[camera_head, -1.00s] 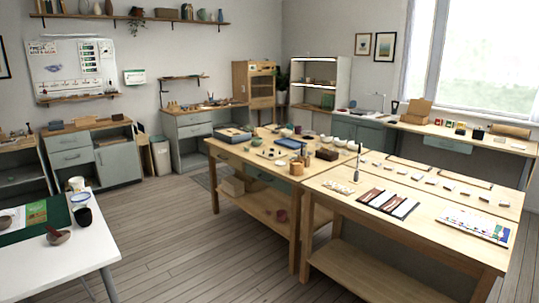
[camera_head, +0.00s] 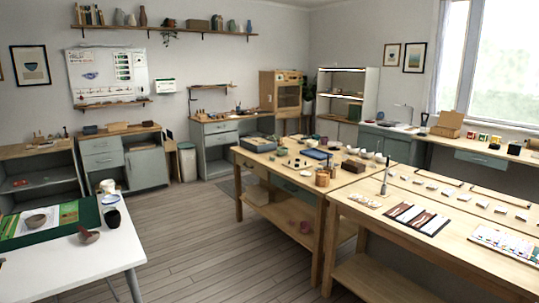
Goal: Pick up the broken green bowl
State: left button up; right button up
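I cannot pick out a broken green bowl for certain at this distance. A small dark green rounded thing (camera_head: 264,144) sits on the middle wooden table (camera_head: 250,160), too small to tell whether it is a bowl or broken. On the white table (camera_head: 60,272) at the lower left, a brownish-grey bowl (camera_head: 36,222) rests on a green mat with a printed sheet. Another brownish bowl (camera_head: 88,238) with a stick-like piece lies near the mat's front right. Neither of my grippers is in view.
A dark cup (camera_head: 112,218) and a white jar (camera_head: 107,187) stand by the mat. The right wooden table (camera_head: 440,235) holds cards and small pieces. Open wooden floor (camera_head: 195,235) lies between the white table and the wooden tables. Cabinets line the back wall.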

aim_at(282, 152)
jog(key=i+u, duration=0.25)
jog(key=i, duration=3.8)
